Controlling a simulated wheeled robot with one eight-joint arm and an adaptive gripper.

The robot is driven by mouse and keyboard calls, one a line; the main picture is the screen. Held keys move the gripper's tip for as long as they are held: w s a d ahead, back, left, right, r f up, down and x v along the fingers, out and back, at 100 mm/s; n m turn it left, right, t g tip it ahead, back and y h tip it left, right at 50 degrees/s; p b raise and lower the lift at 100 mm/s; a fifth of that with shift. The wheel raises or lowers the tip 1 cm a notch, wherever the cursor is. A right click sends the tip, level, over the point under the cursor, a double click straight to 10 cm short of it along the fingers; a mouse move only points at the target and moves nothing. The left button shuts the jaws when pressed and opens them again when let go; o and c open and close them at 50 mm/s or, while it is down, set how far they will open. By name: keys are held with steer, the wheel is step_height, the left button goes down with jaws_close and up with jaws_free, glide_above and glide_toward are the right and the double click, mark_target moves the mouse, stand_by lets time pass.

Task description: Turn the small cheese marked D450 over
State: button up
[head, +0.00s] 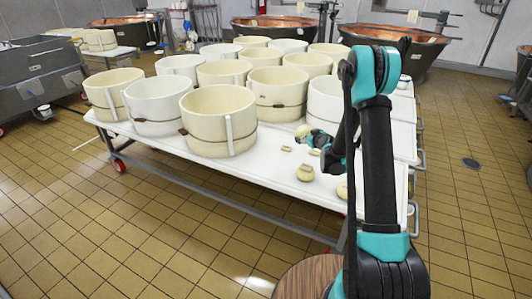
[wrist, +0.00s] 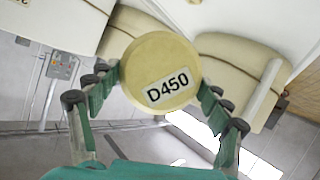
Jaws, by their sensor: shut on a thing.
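The small round cheese marked D450 (wrist: 160,70) is pale yellow, with its white label facing the wrist camera. My gripper (wrist: 160,85) is shut on it, with green finger pads at its left and right sides. In the head view my gripper (head: 312,137) is over the front right part of the white table, beside the big moulds. The held cheese (head: 302,130) shows only as a small pale piece at the fingertips. I cannot tell from the head view whether it touches the table.
The white table (head: 255,166) carries several large cream and white moulds (head: 218,120). Another small cheese (head: 305,173) sits near the front edge, and one more (head: 342,190) is partly behind my arm. Small flat pieces (head: 286,149) lie nearby. Copper vats (head: 275,28) stand behind.

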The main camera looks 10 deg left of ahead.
steer(key=shift+w+a+f+n+g+y, duration=0.1)
steer(key=shift+a+f+n+g+y, duration=1)
steer(key=shift+a+f, duration=2)
steer(key=shift+s+a+f+n+g+y, duration=0.1)
steer(key=shift+a+f+n+g+y, duration=1.25)
steer(key=shift+a, duration=2.6)
steer(key=shift+w+a+f+n+g+y, duration=0.1)
steer(key=shift+a+f+n+g+y, duration=0.75)
steer(key=shift+a+f, duration=2.65)
steer(key=shift+f+n+t, duration=0.4)
steer(key=shift+f+n, duration=0.2)
steer(key=shift+f, duration=0.1)
steer(key=o, duration=1.7)
